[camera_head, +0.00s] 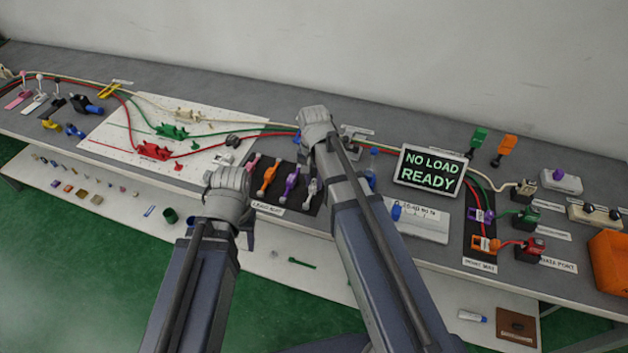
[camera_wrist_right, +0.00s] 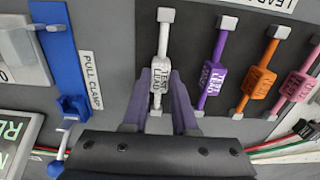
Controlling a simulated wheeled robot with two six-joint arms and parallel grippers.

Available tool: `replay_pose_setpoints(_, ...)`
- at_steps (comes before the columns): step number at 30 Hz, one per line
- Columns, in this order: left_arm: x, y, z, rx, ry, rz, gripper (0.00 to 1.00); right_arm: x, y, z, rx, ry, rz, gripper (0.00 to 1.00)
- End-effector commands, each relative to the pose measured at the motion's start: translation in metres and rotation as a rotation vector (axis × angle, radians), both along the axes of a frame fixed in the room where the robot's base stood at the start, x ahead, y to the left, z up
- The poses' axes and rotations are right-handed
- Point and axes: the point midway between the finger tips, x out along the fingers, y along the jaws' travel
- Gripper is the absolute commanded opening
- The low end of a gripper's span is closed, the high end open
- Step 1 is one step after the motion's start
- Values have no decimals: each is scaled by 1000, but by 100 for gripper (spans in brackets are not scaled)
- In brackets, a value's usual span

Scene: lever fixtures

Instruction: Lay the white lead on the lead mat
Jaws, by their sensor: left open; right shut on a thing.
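The black lead mat (camera_head: 275,191) lies mid-bench, its label at the front edge. The white lead (camera_wrist_right: 163,50) is in line with the other leads over the mat; it also shows beside my right arm in the head view (camera_head: 312,188). My right gripper (camera_wrist_right: 165,88) is shut on the white lead's labelled middle block. Whether the lead touches the mat I cannot tell. A purple lead (camera_wrist_right: 214,65), an orange lead (camera_wrist_right: 260,75) and a pink lead (camera_wrist_right: 300,82) lie beside it. My left gripper (camera_head: 230,180) is open left of the mat, its fingertips hard to see.
A blue pull clamp (camera_wrist_right: 62,70) stands close beside the white lead. A screen reading NO LOAD READY (camera_head: 432,170) is to the right. A white board with red and green cables (camera_head: 150,120) lies to the left. A lower shelf with small items (camera_head: 290,285) runs in front.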

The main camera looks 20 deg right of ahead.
Motion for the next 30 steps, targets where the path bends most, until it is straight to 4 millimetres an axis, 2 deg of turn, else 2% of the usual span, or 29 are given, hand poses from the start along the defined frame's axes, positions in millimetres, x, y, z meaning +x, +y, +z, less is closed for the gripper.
replay_pose_setpoints(6,0,0,0,0,0,0,50,0,0,0,0,0,0,0)
replay_pose_setpoints(7,0,0,0,0,0,0,50,0,0,0,0,0,0,30)
replay_pose_setpoints(9,0,0,0,0,0,0,50,0,0,0,0,0,0,37)
replay_pose_setpoints(15,0,0,0,0,0,0,50,0,0,0,0,0,0,60)
replay_pose_setpoints(21,0,0,0,0,0,0,50,0,0,0,0,0,0,62)
replay_pose_setpoints(28,0,0,0,0,0,0,50,0,0,0,0,0,0,88)
replay_pose_setpoints(30,0,0,0,0,0,0,50,0,0,0,0,0,0,91)
